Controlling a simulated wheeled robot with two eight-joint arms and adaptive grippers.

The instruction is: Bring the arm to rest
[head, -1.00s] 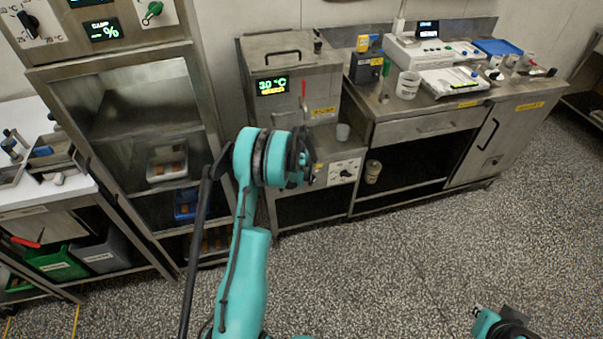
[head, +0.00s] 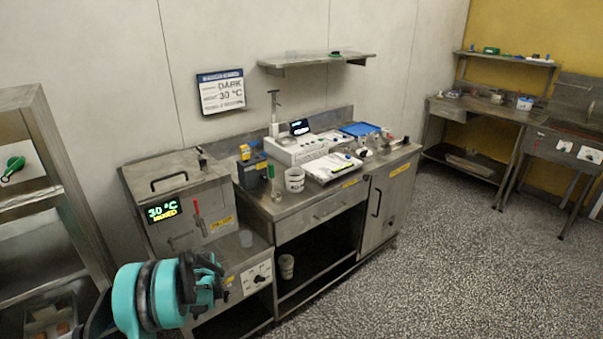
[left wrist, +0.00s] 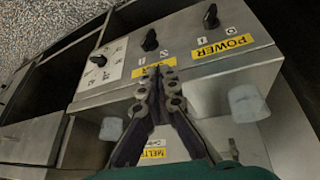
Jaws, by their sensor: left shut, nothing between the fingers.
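My left arm (head: 150,295) comes in at the lower left of the head view, its teal wrist in front of the steel heating unit (head: 165,205) with the 30 °C display. The left gripper (left wrist: 155,75) shows in the left wrist view with its fingers together and nothing between them. It is over the unit's front ledge, near the knobs and yellow labels; whether it touches anything cannot be told. In the head view its fingertips are mostly hidden by the wrist. My right gripper is not in view.
A steel bench (head: 320,208) to the right carries a white instrument (head: 295,148) and a white tub (head: 294,180). Another workbench (head: 480,108) stands at the far right. The speckled floor (head: 450,250) between is clear.

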